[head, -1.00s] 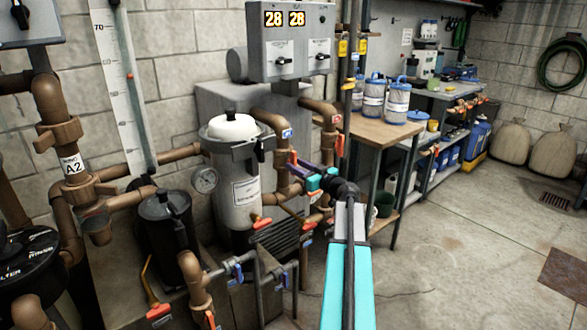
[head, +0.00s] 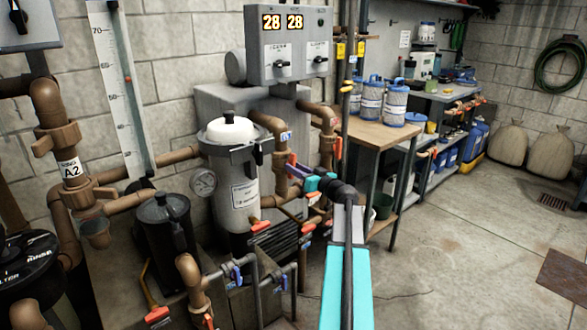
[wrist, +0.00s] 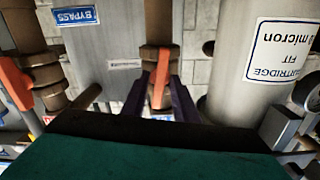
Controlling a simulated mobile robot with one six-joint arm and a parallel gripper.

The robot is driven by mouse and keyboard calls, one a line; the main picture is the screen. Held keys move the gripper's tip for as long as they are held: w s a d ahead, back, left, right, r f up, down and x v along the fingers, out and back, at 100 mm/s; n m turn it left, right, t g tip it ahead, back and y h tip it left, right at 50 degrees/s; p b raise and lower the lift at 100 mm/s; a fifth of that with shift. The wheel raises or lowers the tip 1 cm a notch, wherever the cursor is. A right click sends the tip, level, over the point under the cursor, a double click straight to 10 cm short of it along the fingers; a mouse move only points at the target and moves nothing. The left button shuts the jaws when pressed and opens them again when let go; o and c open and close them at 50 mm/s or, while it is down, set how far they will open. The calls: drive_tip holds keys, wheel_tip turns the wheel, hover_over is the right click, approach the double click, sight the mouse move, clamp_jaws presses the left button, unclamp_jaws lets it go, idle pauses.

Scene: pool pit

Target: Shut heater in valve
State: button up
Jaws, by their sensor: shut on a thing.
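An orange valve handle (wrist: 162,72) stands on a brown pipe fitting between my gripper's (wrist: 158,84) two dark purple fingers in the wrist view. My gripper is shut on this handle, which lies along the pipe there. The head view shows the handle (head: 292,158) as a small red-orange lever beside the grey cartridge filter, with my gripper (head: 296,170) at it. The label just below the handle in the wrist view is mostly hidden by my gripper, so I cannot read the valve's name.
The cartridge filter (head: 238,190) stands close on the left, with a gauge (head: 204,182). A pipe labelled BYPASS and another orange handle (wrist: 14,84) are near in the wrist view.

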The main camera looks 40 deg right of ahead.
drive_tip(key=m+p, duration=0.8)
drive_tip(key=m, duration=0.8)
drive_tip(key=shift+m, duration=0.3)
drive_tip(key=shift+f, duration=0.1)
idle(0.4)
drive_tip(key=o, duration=0.8)
drive_tip(key=shift+c, duration=0.2)
drive_tip(key=shift+s, duration=0.2)
